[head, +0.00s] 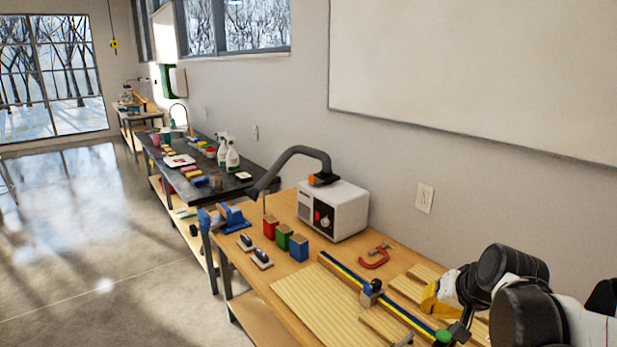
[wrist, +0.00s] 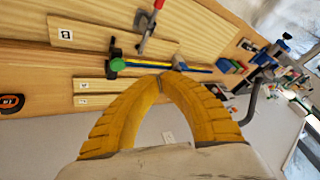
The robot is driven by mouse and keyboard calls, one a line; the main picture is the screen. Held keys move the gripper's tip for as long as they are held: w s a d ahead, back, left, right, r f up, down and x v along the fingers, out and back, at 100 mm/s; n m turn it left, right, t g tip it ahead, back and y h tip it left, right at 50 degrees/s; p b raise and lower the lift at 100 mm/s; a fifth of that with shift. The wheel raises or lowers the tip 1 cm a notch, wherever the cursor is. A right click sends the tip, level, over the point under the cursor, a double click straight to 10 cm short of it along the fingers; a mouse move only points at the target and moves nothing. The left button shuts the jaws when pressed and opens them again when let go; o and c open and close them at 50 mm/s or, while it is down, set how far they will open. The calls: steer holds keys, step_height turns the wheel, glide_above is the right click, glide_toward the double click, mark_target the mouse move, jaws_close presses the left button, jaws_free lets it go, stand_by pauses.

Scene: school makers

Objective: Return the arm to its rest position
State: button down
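My arm reaches in from the right edge of the head view, with its dark joints bent over the near end of the wooden workbench (head: 255,275). My gripper (wrist: 165,79) has two ribbed yellow fingers that meet at their tips in the wrist view, with nothing seen between them. In the head view part of the yellow gripper (head: 431,299) shows beside the arm, above the bench boards. The wrist view is turned, with the bench along its top and the wall below.
A long clamp bar (head: 372,297), boards (head: 318,307) and a red clamp (head: 375,257) lie on the bench. A white box machine with a grey hose (head: 340,208) stands at the wall. Red, green and blue blocks (head: 283,237) stand beside it. The floor (head: 95,245) at left is clear.

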steer(key=s+a+n, duration=0.2)
steer(key=s+a, duration=0.2)
steer(key=s, duration=0.4)
steer(key=s+a+r+n+h, duration=0.1)
steer(key=s+a+n, duration=0.1)
steer(key=s+a, duration=0.2)
steer(key=s, duration=0.3)
steer(key=shift+s+a+r, duration=0.25)
steer(key=shift+s, duration=0.15)
